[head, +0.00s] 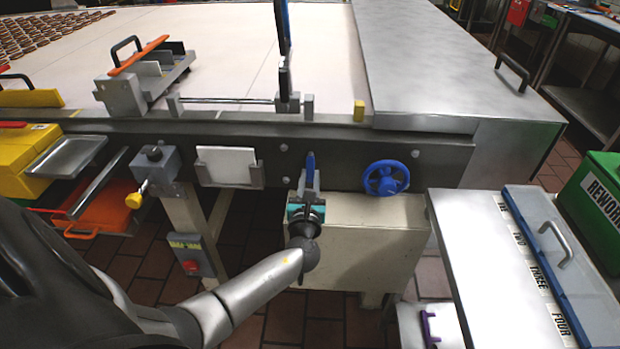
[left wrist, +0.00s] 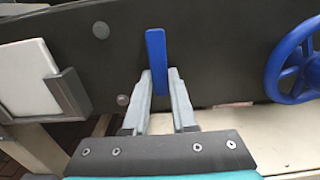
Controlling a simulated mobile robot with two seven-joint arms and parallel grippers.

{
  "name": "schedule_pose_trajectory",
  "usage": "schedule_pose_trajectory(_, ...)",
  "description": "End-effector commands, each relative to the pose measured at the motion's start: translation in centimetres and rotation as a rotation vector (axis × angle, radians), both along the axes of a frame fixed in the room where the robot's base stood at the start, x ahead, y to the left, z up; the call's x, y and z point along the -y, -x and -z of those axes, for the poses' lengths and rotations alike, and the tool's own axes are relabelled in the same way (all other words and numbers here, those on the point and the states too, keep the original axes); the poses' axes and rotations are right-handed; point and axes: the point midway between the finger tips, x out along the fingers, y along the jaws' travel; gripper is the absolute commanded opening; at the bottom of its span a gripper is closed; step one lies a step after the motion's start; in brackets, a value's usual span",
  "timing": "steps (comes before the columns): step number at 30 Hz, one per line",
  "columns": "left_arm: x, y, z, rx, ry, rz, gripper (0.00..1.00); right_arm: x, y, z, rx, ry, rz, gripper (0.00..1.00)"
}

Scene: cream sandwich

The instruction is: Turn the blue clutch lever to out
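The blue clutch lever (head: 310,162) is a small flat blue bar on the dark front rail of the table, left of the blue handwheel. It stands nearly upright in the left wrist view (left wrist: 156,55). My left gripper (head: 309,180) reaches up to it from below. Its two grey fingers (left wrist: 160,78) lie on either side of the lever's lower end, with the gap about as wide as the lever. The lever's top sticks out beyond the fingertips. Any label by the lever cannot be read. My right gripper is not in view.
The blue handwheel (head: 386,178) sits to the right on the rail. A white plate in a grey holder (head: 227,166) is to the left. A cream box (head: 375,240) lies below. A taller blue-topped post (head: 283,45) rises behind. A numbered bench (head: 500,270) stands right.

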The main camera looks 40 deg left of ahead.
Motion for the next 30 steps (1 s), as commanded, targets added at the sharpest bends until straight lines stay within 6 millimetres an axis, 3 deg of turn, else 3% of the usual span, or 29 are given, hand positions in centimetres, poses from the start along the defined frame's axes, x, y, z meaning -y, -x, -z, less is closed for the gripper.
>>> schedule_pose_trajectory(1,0.0,0.1,0.2,-0.006,-0.004,0.000,0.29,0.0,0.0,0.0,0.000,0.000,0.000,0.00)
schedule_pose_trajectory(8,0.0,0.1,0.1,-0.002,-0.002,-0.001,0.55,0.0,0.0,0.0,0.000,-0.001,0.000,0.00)
schedule_pose_trajectory(20,0.5,0.9,0.0,-0.002,0.000,0.000,0.55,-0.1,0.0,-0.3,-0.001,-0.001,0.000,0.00)
schedule_pose_trajectory(30,4.0,6.6,0.0,-0.005,0.002,0.001,0.55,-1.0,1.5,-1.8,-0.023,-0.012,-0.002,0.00)
